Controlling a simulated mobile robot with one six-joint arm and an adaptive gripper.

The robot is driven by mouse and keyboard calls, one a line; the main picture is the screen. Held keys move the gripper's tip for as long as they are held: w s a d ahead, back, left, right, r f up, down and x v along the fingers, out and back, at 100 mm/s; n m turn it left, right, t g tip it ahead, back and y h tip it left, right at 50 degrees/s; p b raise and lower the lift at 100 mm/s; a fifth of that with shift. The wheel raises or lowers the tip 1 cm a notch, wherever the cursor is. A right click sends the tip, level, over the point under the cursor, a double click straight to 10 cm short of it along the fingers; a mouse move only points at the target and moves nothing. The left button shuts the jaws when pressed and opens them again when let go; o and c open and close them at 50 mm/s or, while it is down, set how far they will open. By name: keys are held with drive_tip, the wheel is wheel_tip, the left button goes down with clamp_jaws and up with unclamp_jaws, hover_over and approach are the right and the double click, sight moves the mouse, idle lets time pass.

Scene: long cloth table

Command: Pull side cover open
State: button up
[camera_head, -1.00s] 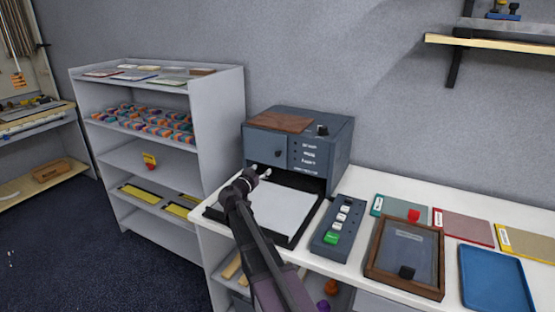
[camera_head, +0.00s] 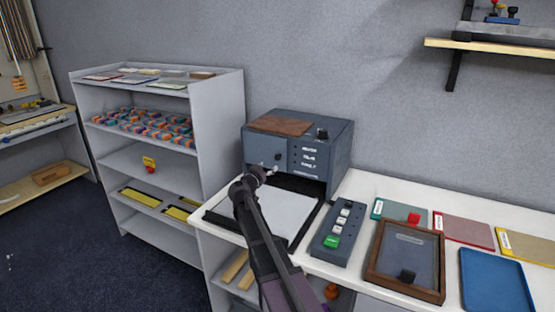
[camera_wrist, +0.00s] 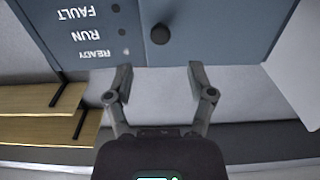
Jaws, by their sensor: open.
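The grey-blue machine (camera_head: 330,150) stands on the white table against the wall. The cover panel (camera_head: 259,151) on its front left looks closed, with a dark round knob (camera_head: 278,156) on it. In the wrist view the picture is upside down; the panel (camera_wrist: 215,30) and knob (camera_wrist: 160,34) are near the top, beside the FAULT, RUN and READY lettering. My gripper (camera_wrist: 161,78) is open and empty, with its two fingers apart and the knob lying beyond the gap between them. In the head view my gripper (camera_head: 265,170) is just below the knob, in front of the machine.
A tray with a white sheet (camera_head: 275,215) lies below the gripper. A button box (camera_head: 338,230) with a green button and a wood-framed box (camera_head: 405,260) stand to the right. A grey shelf unit (camera_head: 218,130) stands close to the machine's left. A brown plate (camera_head: 280,125) lies on top.

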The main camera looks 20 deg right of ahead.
sight(277, 158)
drive_tip(key=x, duration=0.8)
drive_tip(key=shift+w+d, duration=0.2)
clamp_jaws()
